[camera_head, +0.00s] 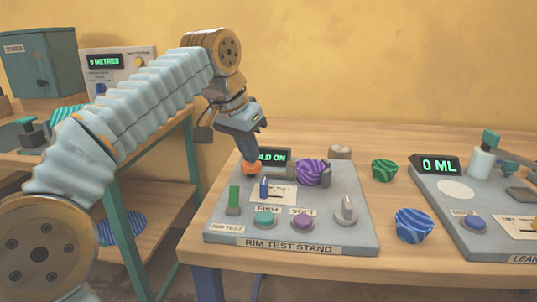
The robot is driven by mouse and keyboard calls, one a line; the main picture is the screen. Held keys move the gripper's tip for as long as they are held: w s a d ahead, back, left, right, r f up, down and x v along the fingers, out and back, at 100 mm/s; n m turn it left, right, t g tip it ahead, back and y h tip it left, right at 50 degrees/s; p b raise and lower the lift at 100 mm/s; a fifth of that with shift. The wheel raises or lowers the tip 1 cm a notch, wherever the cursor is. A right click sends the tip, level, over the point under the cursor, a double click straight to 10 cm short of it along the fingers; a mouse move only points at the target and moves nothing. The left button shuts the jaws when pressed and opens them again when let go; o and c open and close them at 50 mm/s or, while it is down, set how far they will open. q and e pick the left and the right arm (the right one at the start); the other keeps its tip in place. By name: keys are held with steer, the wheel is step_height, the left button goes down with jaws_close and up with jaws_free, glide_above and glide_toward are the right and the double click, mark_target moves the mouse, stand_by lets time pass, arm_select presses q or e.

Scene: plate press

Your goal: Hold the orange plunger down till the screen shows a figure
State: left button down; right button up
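The orange plunger (250,169) stands at the back left of the grey rim test stand (345,240). My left gripper (256,156) points down onto the plunger, with its fingers seemingly together and touching its top; they hold nothing I can see. The stand's screen (274,157) shows green letters ending in "LD ON", its left end hidden by my gripper. No figure is readable on it. A purple striped bowl (311,172) sits on its side at the back of the stand, beside a grey block. My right gripper is not in view.
The stand carries a green slider (234,196), firm (265,219) and soft (303,223) buttons and a grey knob (346,212). Green (384,170) and blue (414,225) bowls lie to its right, before another station whose screen (438,166) reads 0 ML.

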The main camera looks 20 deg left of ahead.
arm_select(q)
steer(key=shift+f, duration=0.35)
stand_by(1.8)
steer(key=shift+r, duration=0.1)
stand_by(0.4)
step_height(320, 180, up, 3)
steer(key=p, duration=0.3)
steer(key=shift+r+p, duration=0.95)
steer(key=shift+r, duration=0.05)
